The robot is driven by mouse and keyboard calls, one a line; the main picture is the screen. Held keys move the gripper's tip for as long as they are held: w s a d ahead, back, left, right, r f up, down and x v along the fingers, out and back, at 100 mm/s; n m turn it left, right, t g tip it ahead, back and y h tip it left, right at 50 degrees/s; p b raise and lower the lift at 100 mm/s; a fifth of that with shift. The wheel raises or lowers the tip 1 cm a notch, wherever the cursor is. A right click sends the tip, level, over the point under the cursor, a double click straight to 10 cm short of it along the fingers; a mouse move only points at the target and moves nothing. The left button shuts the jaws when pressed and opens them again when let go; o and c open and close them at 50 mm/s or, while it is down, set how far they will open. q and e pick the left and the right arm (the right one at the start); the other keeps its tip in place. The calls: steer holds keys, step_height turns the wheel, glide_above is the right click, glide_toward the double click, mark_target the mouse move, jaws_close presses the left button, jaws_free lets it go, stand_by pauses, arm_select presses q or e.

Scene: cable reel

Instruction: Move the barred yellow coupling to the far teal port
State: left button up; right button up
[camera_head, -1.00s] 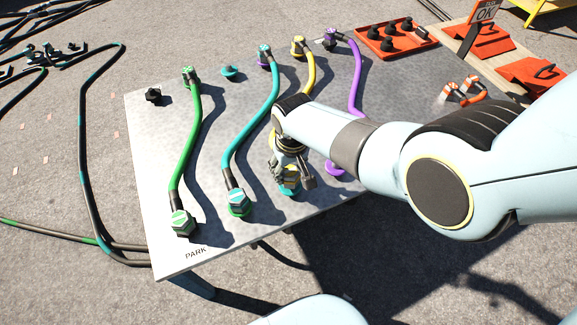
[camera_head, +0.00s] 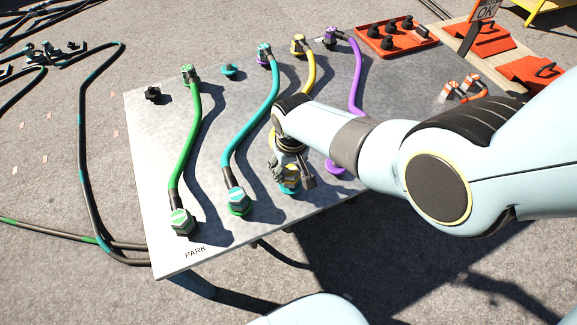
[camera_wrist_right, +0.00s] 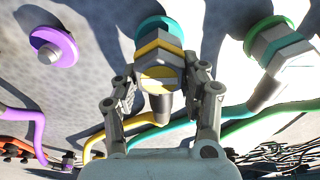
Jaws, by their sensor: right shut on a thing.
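The yellow coupling (camera_wrist_right: 158,62) at the near end of the yellow hose (camera_head: 308,72) sits at a near teal port (camera_wrist_right: 158,28), whose ring shows behind it in the wrist view. My right gripper (camera_head: 292,181) is around this coupling, and its fingers (camera_wrist_right: 162,80) are shut on it from both sides. In the head view my right arm and gripper hide most of the coupling and the near part of its hose. The far teal port (camera_head: 229,70) is empty, at the back of the panel between the green and teal hoses. My left gripper is not in view.
A green hose (camera_head: 187,130) and a teal hose (camera_head: 251,120) run left of my gripper, a purple hose (camera_head: 357,75) right of it. An empty purple port (camera_wrist_right: 55,46) is nearby. A black knob (camera_head: 153,94) and red tray (camera_head: 372,41) stand at the back.

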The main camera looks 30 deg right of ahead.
mark_target(291, 171)
steer(key=shift+f+b, duration=0.4)
steer(key=shift+f, duration=0.05)
steer(key=o, duration=1.4)
steer(key=r, duration=0.4)
steer(key=s+r, duration=0.1)
steer(key=r, duration=0.7)
steer(key=shift+s, duration=0.2)
